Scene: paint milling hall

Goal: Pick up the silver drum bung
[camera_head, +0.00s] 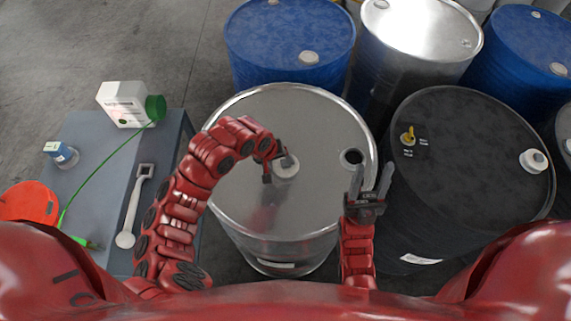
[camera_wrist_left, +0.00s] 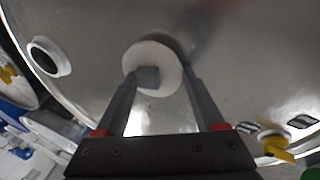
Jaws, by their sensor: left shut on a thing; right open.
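The silver drum (camera_head: 240,130) stands in the middle of the head view. My left gripper (camera_head: 277,160) reaches over the lid and is shut on the bung, a finger on each side in the left wrist view (camera_wrist_left: 161,75). I cannot tell whether the bung touches the lid. My right gripper (camera_head: 371,176) is open and empty near the drum's right edge.
A dark open hole (camera_head: 352,157) is in the silver lid's right side. A black drum (camera_head: 470,130) stands close on the right; blue drums (camera_head: 290,35) and another silver drum (camera_head: 415,35) stand behind. A grey cabinet (camera_head: 95,150) at left holds a white jug (camera_head: 123,103) and a wrench (camera_head: 134,205).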

